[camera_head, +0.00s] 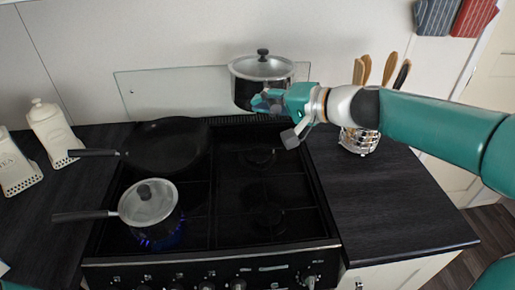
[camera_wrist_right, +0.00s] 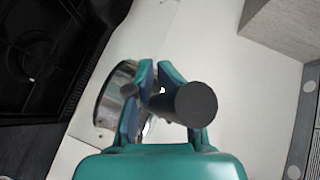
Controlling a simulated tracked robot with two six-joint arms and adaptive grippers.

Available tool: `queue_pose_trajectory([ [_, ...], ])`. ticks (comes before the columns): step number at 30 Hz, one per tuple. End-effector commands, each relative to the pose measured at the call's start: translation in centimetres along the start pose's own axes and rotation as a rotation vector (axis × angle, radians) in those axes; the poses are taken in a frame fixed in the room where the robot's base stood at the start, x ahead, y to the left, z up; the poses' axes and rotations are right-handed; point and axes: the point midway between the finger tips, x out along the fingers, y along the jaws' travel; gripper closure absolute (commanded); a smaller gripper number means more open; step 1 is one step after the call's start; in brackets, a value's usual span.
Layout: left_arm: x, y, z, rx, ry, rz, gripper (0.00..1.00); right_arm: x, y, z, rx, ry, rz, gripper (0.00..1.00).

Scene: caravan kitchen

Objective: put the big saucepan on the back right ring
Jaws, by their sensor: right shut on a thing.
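The big saucepan (camera_head: 262,75), steel with a glass lid and dark knob, shows at the back of the hob in the head view, apparently held up above the back right ring (camera_head: 260,157). My right gripper (camera_head: 272,101) is shut on its handle. In the right wrist view, the dark handle (camera_wrist_right: 196,104) passes between the fingers of my right gripper (camera_wrist_right: 152,84), and part of the saucepan's steel side (camera_wrist_right: 112,98) shows to the left. The back right ring looks bare.
A small lidded saucepan (camera_head: 150,203) stands on the lit front left ring. A black frying pan (camera_head: 170,146) sits on the back left ring. The front right ring (camera_head: 267,216) is bare. A utensil holder (camera_head: 360,141) stands on the right worktop, and white canisters (camera_head: 54,133) on the left.

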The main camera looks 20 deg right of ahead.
Motion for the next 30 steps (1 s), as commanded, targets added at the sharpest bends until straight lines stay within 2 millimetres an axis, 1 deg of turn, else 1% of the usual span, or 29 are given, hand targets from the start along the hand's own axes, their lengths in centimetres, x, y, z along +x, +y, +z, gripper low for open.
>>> queue_pose_trajectory([
  [1, 0.1, 0.0, 0.0, 0.000, 0.000, 0.000, 0.60, -0.1, -0.8, 0.1, -0.021, 0.002, -0.009, 1.00],
  [2, 0.1, 0.0, 0.0, 0.000, 0.000, 0.000, 0.60, 0.0, -0.8, 0.2, -0.025, 0.000, -0.009, 1.00],
  [5, 0.4, -0.1, 0.0, 0.000, 0.000, 0.000, 0.60, 0.3, -0.2, 0.7, -0.042, -0.002, -0.009, 1.00],
  [8, 0.9, -0.3, 0.0, 0.000, 0.000, 0.000, 0.60, 0.8, 1.2, 1.2, -0.046, -0.002, -0.008, 1.00],
  [21, 3.0, -1.1, 0.0, 0.000, 0.000, 0.000, 0.60, 3.5, 10.2, 3.8, -0.042, -0.004, -0.009, 1.00],
  [25, 3.2, -1.1, 0.0, 0.000, 0.000, 0.000, 0.60, 4.1, 12.0, 4.4, -0.044, -0.005, -0.011, 1.00],
  [30, 3.2, -1.2, 0.0, 0.000, 0.000, 0.000, 0.60, 4.5, 13.1, 4.7, -0.048, -0.004, -0.014, 1.00],
])
